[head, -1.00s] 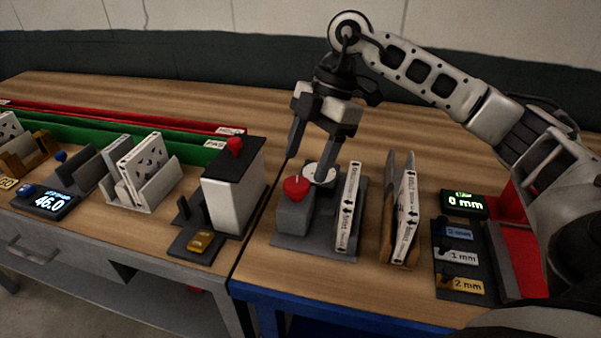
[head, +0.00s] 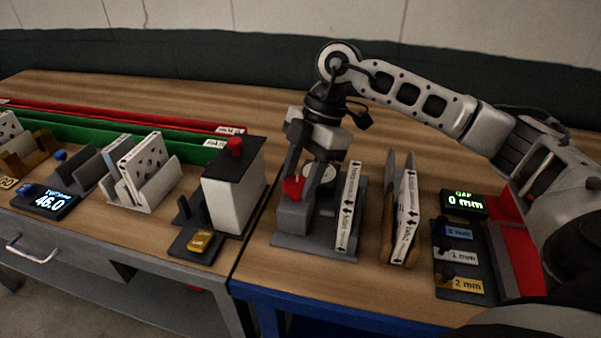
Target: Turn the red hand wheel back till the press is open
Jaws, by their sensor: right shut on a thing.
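The red hand wheel (head: 291,190) sits on top of the grey block (head: 292,217) of the press, at the middle of the head view. My right gripper (head: 298,178) reaches down from above and is shut on the red hand wheel. Its fingers partly hide the wheel. A white printed filter (head: 347,208) stands upright on the right side of the press base (head: 310,249). A round pale disc (head: 322,175) shows just behind the gripper. My left gripper is not in view.
Right of the press, a wooden holder (head: 392,215) holds another printed piece. A gap display (head: 463,203) reads 0 mm, above a rack of thickness gauges (head: 458,290). Left stand a white box (head: 228,203) with a red knob and a 46.0 display (head: 50,201).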

